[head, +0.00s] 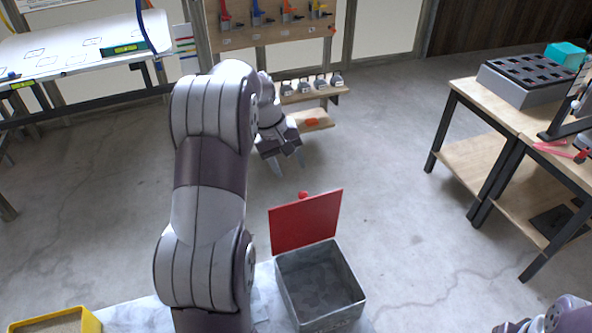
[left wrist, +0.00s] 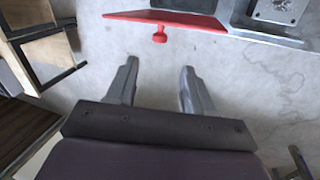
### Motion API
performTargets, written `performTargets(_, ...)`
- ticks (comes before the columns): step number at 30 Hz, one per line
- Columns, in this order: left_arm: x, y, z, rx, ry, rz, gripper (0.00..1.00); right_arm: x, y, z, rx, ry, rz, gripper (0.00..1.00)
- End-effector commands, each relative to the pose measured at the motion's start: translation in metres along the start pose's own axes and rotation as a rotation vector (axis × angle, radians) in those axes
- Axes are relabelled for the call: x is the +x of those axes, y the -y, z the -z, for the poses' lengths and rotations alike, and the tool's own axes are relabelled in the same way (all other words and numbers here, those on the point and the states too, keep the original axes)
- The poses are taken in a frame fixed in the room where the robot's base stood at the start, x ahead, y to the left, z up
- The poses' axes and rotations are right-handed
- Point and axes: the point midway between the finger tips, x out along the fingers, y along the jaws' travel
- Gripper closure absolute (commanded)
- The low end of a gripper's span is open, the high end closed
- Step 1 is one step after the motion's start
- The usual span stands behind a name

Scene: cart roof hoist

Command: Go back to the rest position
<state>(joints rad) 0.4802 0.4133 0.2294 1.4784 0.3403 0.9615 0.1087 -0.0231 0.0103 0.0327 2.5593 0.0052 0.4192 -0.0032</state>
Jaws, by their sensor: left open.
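My left gripper (head: 289,166) is raised in front of me, past the open grey box, with its fingers pointing down. It is open and empty, and its two fingers also show apart in the left wrist view (left wrist: 156,82). My left arm (head: 208,190) stretches forward through the middle of the head view. Only a bit of my right arm (head: 562,318) shows in the bottom right corner; its gripper cannot be made out.
A grey box (head: 352,284) with its red lid (head: 305,222) standing open is on a pale surface below. A yellow-rimmed tray (head: 92,322) is at bottom left. A workbench (head: 468,98) stands right, a white table (head: 60,45) far left, a low shelf (head: 318,124) behind. Open floor lies between.

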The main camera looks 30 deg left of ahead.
Motion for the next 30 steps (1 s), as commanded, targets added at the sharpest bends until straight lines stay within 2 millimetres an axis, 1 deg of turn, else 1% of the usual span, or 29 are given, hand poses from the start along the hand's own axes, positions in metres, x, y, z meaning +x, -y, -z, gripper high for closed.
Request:
performTargets(1, -0.015, -0.002, 0.0, -0.001, 0.001, 0.0, 0.48, -0.015, 0.0, 0.002, 0.0, 0.001, 0.0, 0.57)
performTargets(4, -0.022, -0.001, 0.0, 0.0, 0.001, 0.0, 0.48, -0.02, 0.0, 0.002, 0.0, 0.002, 0.0, 0.57)
performTargets(21, -0.021, 0.0, 0.002, 0.006, -0.009, 0.0, 0.48, -0.018, 0.0, 0.002, 0.0, 0.002, 0.0, 0.57)
performTargets(22, -0.021, 0.001, 0.006, 0.013, -0.028, 0.002, 0.48, -0.018, 0.0, 0.002, 0.0, 0.002, 0.0, 0.57)
performTargets(23, -0.015, 0.006, 0.005, 0.021, -0.037, 0.016, 0.48, -0.018, 0.0, 0.002, 0.0, 0.002, 0.0, 0.57)
performTargets(25, 0.0, 0.025, -0.009, 0.047, -0.04, 0.067, 0.48, -0.017, 0.0, 0.002, 0.0, 0.002, 0.0, 0.57)
performTargets(26, 0.011, 0.031, -0.021, 0.074, -0.039, 0.09, 0.48, -0.012, 0.0, 0.001, 0.0, 0.001, 0.0, 0.57)
performTargets(27, 0.026, 0.037, -0.041, 0.127, -0.038, 0.122, 0.48, -0.003, 0.0, 0.0, 0.0, 0.001, 0.0, 0.57)
performTargets(29, 0.049, 0.042, -0.077, 0.232, -0.035, 0.166, 0.48, 0.013, 0.0, -0.002, 0.0, 0.002, 0.0, 0.57)
performTargets(30, 0.062, 0.045, -0.103, 0.311, -0.03, 0.189, 0.48, 0.023, 0.0, -0.003, 0.0, 0.002, 0.0, 0.57)
